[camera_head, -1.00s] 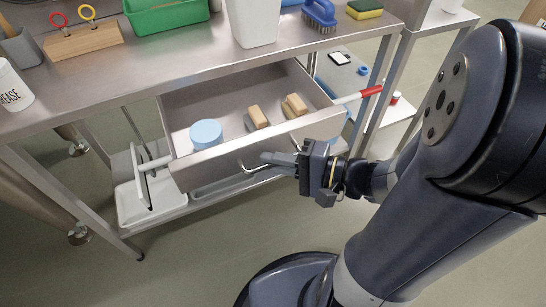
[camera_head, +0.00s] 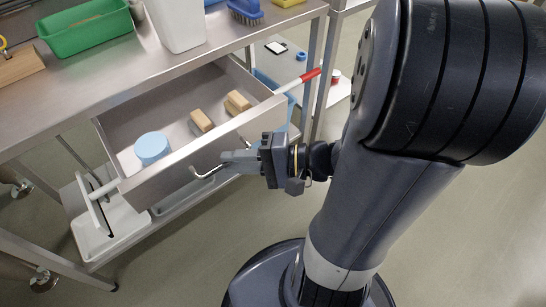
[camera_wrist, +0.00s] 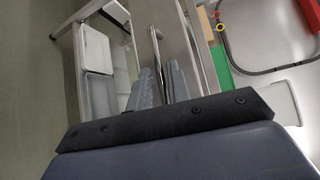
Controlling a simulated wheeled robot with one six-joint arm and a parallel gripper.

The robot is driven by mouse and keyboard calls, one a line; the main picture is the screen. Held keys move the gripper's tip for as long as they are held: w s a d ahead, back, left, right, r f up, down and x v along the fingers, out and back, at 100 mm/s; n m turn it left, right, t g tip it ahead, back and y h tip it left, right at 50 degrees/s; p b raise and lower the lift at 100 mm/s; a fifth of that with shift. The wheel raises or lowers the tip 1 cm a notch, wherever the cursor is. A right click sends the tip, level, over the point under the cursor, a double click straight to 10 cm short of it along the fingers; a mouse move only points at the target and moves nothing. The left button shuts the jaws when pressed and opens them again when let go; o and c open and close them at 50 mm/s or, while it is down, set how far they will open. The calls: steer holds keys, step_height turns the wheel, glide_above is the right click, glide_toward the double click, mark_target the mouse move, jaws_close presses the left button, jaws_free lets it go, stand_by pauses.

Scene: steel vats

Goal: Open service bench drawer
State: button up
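The service bench drawer (camera_head: 185,182) is a steel box pulled out from under the bench top, with its inside visible. A light blue round tub (camera_head: 152,148) and two tan blocks (camera_head: 201,121) (camera_head: 237,101) lie in it. The drawer's bar handle (camera_head: 203,176) is on its front, partly hidden by my gripper. My gripper (camera_head: 238,158) is at the handle. In the wrist view the handle (camera_wrist: 155,42) runs between the two fingers (camera_wrist: 162,84), which lie close on both sides of it.
The steel bench top (camera_head: 115,82) carries a green bin (camera_head: 85,28), a white container (camera_head: 178,22) and a blue brush (camera_head: 245,11). A red-tipped bar (camera_head: 298,81) sticks out right of the drawer. A white tray (camera_head: 115,228) sits below. The floor in front is clear.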

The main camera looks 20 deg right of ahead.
steer(key=v, duration=0.8)
steer(key=shift+s+d+p, duration=0.2)
steer(key=shift+d+p, duration=0.1)
steer(key=shift+p, duration=0.15)
steer(key=shift+a, duration=0.1)
steer(key=shift+b+x, duration=0.65)
steer(key=shift+x, duration=4.65)
steer(key=shift+w, duration=0.1)
